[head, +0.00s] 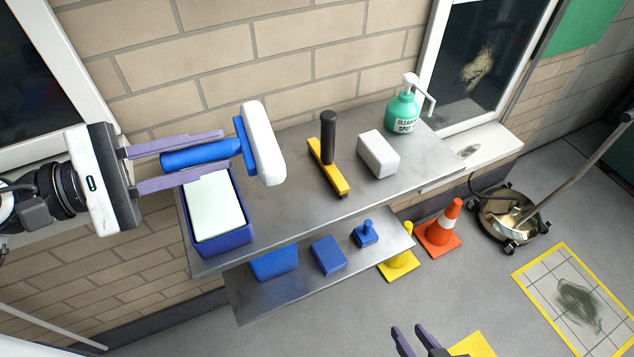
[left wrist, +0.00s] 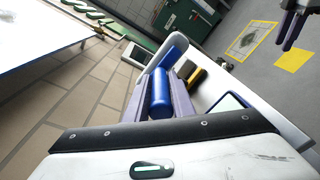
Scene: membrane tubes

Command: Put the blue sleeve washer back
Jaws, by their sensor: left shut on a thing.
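The blue sleeve washer has a blue handle (head: 200,154) and a white sleeve head (head: 263,143) on a blue crossbar. My left gripper (head: 222,160) is shut on the handle and holds the washer roughly level, with its head to the right. The washer is above the left part of the upper grey shelf (head: 290,200), next to and partly over the blue bucket (head: 222,243) with pale contents. The blue handle also shows between the fingers in the left wrist view (left wrist: 160,95). My right gripper (head: 416,341) is low at the bottom edge, its fingers apart and empty.
The lower shelf holds several blue items (head: 328,256).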

